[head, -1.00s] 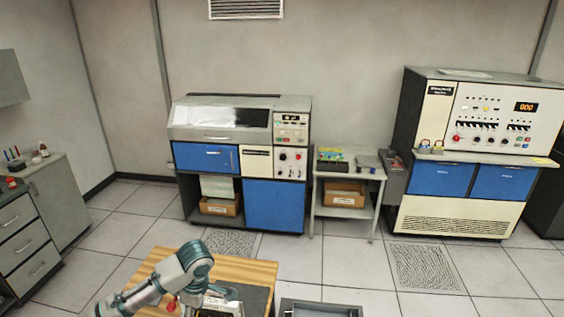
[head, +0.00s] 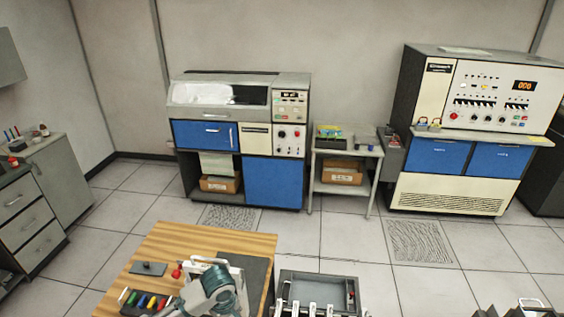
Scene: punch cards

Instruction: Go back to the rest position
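Part of one of my arms, teal and silver, shows at the bottom of the head view, over the wooden table (head: 180,240). It stands in front of a pale device (head: 203,265) and hides part of it. I make out no gripper fingers on this arm. My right gripper does not show clearly anywhere. No held object can be seen.
The table bears a tray of coloured items (head: 145,303), a small dark block (head: 149,268) and a red knob (head: 177,271). A grey open case (head: 320,278) stands to its right. A blue-doored machine (head: 272,182) and a console (head: 448,197) stand behind, across tiled floor.

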